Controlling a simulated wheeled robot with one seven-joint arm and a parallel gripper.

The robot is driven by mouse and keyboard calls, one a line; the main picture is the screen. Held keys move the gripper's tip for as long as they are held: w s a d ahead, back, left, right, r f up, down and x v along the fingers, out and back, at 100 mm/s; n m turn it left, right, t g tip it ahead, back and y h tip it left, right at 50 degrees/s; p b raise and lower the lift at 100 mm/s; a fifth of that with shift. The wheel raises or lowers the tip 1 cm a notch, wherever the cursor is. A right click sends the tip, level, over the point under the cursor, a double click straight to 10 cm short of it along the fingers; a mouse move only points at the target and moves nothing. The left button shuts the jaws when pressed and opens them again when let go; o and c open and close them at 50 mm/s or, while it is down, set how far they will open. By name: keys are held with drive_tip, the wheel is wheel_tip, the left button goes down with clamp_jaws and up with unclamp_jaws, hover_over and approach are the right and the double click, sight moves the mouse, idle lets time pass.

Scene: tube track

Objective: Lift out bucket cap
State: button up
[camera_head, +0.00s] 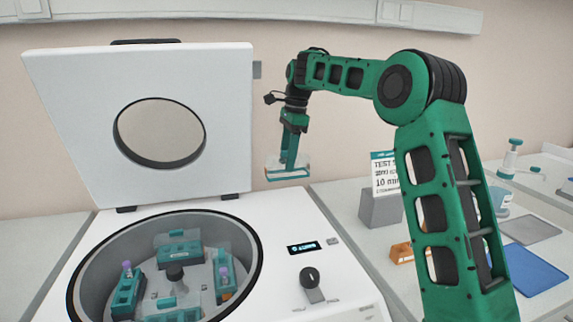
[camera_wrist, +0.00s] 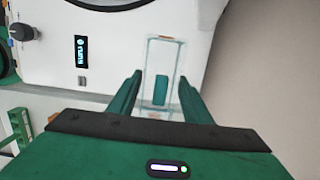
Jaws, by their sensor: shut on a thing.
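The bucket cap (camera_head: 288,170) is a clear box-like cover with a teal handle and a teal lower edge. My gripper (camera_head: 288,155) is shut on it and holds it in the air, above the back right of the centrifuge. In the wrist view the cap (camera_wrist: 164,58) shows between the two green fingers of my gripper (camera_wrist: 160,92). The centrifuge (camera_head: 330,262) is white with its lid raised. Its bowl holds a rotor (camera_head: 195,283) with several teal buckets. The left bucket (camera_head: 127,290) and the right bucket (camera_head: 224,280) show purple-capped tubes.
The open lid (camera_head: 80,120) stands upright behind the bowl, left of my gripper. On the right bench are a sign on a grey stand (camera_head: 380,210), an orange rack (camera_head: 402,252), a blue mat (camera_head: 535,270) and a grey mat (camera_head: 530,230).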

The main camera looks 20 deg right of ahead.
drive_tip(key=shift+r, duration=1.9)
